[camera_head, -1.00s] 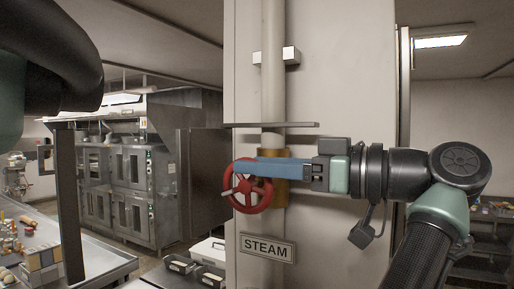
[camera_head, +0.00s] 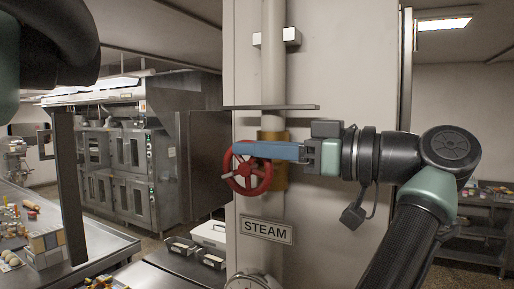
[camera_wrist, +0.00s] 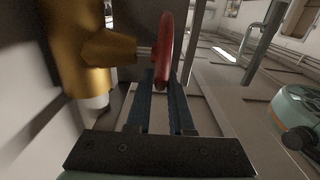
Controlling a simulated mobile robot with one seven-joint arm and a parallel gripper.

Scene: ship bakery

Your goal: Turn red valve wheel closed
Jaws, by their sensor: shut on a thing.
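The red valve wheel (camera_head: 248,191) stands on a brass valve body (camera_head: 277,179) on the vertical steam pipe (camera_head: 272,70), above a sign reading STEAM (camera_head: 267,226). My gripper (camera_head: 245,148) reaches in from the right, its blue fingers across the top of the wheel. In the wrist view the wheel (camera_wrist: 166,45) shows edge-on with its rim between my two fingers (camera_wrist: 160,85), and the brass valve body (camera_wrist: 80,45) lies to the left. My gripper is shut on the rim.
A thin shelf-like plate (camera_head: 270,107) juts out just above my gripper. A wall panel (camera_head: 350,80) stands behind the pipe. A steel counter with goods (camera_head: 100,240) is at the lower left, ovens (camera_head: 125,165) behind it.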

